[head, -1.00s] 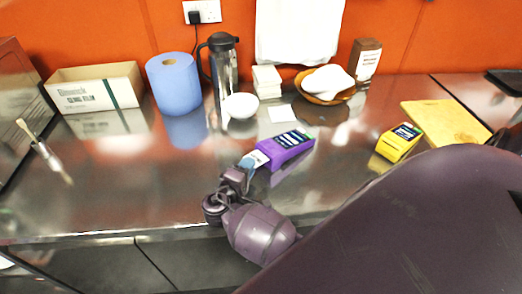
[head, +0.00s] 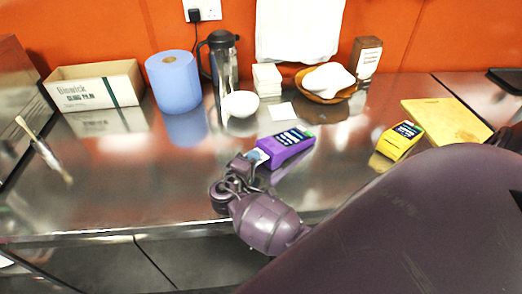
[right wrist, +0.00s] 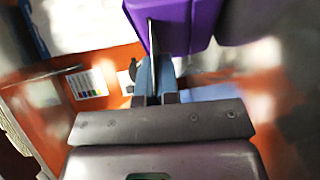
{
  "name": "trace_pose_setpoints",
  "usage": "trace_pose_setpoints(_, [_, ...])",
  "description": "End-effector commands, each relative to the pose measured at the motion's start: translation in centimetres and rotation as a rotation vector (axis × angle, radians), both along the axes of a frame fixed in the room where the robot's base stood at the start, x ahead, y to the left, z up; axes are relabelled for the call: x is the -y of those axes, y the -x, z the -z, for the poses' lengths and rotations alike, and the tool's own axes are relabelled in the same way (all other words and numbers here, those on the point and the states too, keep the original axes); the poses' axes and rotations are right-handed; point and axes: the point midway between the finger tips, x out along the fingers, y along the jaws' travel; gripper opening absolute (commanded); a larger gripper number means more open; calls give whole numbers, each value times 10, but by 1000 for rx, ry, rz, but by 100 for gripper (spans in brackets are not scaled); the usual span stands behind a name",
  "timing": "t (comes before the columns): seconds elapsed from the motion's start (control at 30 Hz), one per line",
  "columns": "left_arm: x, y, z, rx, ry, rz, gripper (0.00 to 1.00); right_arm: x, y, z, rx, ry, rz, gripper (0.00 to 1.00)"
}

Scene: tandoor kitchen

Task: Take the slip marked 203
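A purple terminal (head: 287,147) with a dark, lettered face lies on the steel counter. A pale slip (head: 262,155) sticks out of its near left end; no number on it is legible. My right gripper (head: 252,161) is at this slip, low over the counter. In the right wrist view the slip shows edge-on as a thin line (right wrist: 152,38) against the purple terminal (right wrist: 172,22). Its near end lies between the two blue fingers (right wrist: 156,80), which have a narrow gap between them. A yellow terminal (head: 398,142) stands further right. My left gripper is out of view.
A wooden board (head: 447,120) lies at the right. Along the back are a white box (head: 95,88), blue paper roll (head: 174,82), flask (head: 222,65), white bowl (head: 240,104), flat white card (head: 282,112) and orange bowl (head: 325,97). The front left counter is mostly clear.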

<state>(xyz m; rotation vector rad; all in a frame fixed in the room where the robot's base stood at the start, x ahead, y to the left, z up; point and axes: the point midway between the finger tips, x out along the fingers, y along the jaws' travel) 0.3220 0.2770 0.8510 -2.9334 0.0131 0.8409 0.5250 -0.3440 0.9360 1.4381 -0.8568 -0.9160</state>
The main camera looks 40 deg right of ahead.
Motion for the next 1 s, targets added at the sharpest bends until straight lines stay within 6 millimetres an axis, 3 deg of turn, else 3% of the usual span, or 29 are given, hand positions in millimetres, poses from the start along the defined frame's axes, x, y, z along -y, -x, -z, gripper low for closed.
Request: trace_pose_setpoints(1.0, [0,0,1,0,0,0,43,-25,1,-1,0,-1,0,0])
